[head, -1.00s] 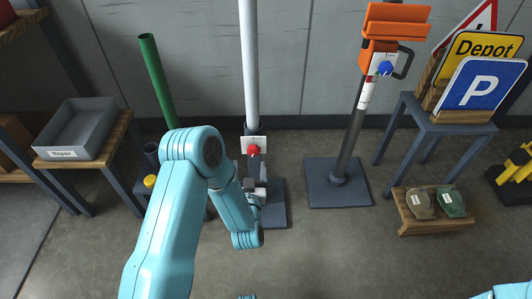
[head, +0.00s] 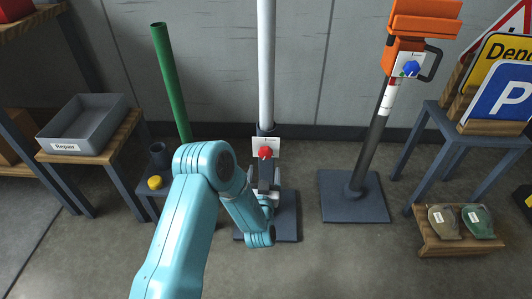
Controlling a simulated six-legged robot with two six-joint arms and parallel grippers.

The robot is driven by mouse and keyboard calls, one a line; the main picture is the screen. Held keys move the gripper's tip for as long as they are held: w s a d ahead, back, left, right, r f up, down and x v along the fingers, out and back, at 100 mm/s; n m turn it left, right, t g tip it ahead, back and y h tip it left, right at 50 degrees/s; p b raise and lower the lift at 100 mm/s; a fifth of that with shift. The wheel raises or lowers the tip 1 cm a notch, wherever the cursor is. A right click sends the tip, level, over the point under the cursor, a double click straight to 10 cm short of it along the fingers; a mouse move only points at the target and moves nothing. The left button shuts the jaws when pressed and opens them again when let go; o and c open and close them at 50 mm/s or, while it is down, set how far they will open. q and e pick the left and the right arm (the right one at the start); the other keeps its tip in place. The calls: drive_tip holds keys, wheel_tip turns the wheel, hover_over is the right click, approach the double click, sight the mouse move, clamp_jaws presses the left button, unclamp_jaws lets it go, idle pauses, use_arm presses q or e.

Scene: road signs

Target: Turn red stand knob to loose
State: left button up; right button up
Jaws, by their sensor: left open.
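The red knob (head: 265,152) sits on a white label plate (head: 273,147) on the stand with the white pole (head: 266,70), in the middle of the head view. My left gripper (head: 265,183) is just below the knob, in front of the stand's lower part, with its fingers pointing up toward the knob. The gripper is open, and its jaws look apart from the knob. My left wrist hides part of the dark stand base (head: 286,222). The label's markings are too small to read. My right gripper is not in view.
A green pole (head: 170,80) stands to the left, near a grey "Repair" tray (head: 84,120) on a table. A stand with a blue knob (head: 411,68) and an orange top is to the right. A low wooden rack (head: 462,243) and a sign table stand farther right. Floor in front is clear.

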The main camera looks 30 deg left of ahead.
sight(266, 155)
use_arm(q)
drive_tip(key=b+x, duration=0.2)
drive_tip(key=x, duration=0.9)
drive_tip(key=shift+w+d, duration=0.1)
drive_tip(key=c, duration=1)
